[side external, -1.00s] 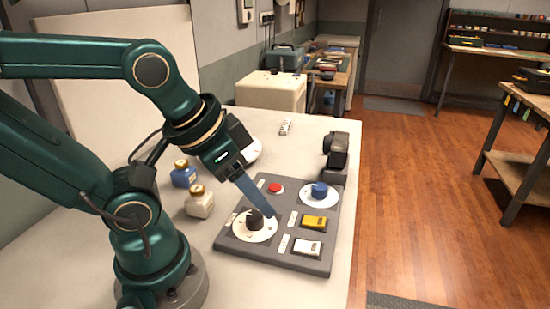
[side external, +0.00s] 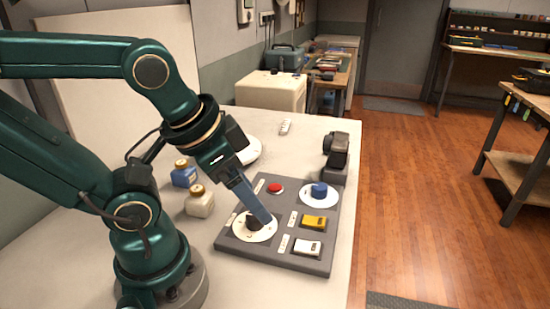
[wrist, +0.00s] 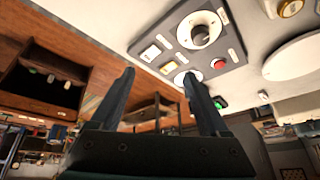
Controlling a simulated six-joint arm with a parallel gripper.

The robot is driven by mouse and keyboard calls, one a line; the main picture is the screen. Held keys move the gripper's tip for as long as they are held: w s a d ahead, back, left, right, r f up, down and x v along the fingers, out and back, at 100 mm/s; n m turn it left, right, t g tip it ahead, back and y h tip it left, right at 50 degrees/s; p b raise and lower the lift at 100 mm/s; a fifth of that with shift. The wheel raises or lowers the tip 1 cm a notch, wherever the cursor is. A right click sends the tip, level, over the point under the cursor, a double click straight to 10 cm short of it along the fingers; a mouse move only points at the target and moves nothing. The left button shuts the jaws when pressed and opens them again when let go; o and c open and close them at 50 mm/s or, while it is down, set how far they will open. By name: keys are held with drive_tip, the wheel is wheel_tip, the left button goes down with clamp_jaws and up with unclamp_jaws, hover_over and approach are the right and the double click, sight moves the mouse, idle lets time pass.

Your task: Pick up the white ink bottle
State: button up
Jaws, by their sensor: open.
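The white ink bottle (side external: 199,203) stands upright on the table, left of the dark control panel, with a gold cap. A blue ink bottle (side external: 184,174) with a similar cap stands just behind it. My gripper (side external: 265,218) points down to the right over the panel, its fingertips overlapping the black knob in the side view. It is apart from both bottles. In the wrist view my gripper (wrist: 158,72) has its two fingers spread, with nothing between them. A gold-capped pale shape is cut off at that view's top right edge; it looks like the white bottle.
The control panel (side external: 233,250) carries a black knob, a blue knob (side external: 319,189), a red button (side external: 276,188), and yellow (side external: 313,222) and white (side external: 307,247) switches. A black camera-like object (side external: 337,150) stands behind it. A round white object (side external: 250,150) is partly behind my wrist.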

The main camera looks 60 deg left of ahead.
drive_tip(key=s+a+f+m+g+y, duration=0.2)
drive_tip(key=a+f+m+g+y, duration=0.25)
drive_tip(key=a+m+g, duration=0.35)
drive_tip(key=m+g+y, duration=0.2)
drive_tip(key=m+y, duration=0.2)
drive_tip(key=y, duration=0.3)
approach(198, 189)
drive_tip(key=a, duration=0.3)
drive_tip(key=shift+s+d+f+m, duration=0.15)
drive_tip(key=shift+s+f+m, duration=0.3)
drive_tip(key=shift+f, duration=0.3)
drive_tip(key=shift+x, duration=2.4)
clamp_jaws()
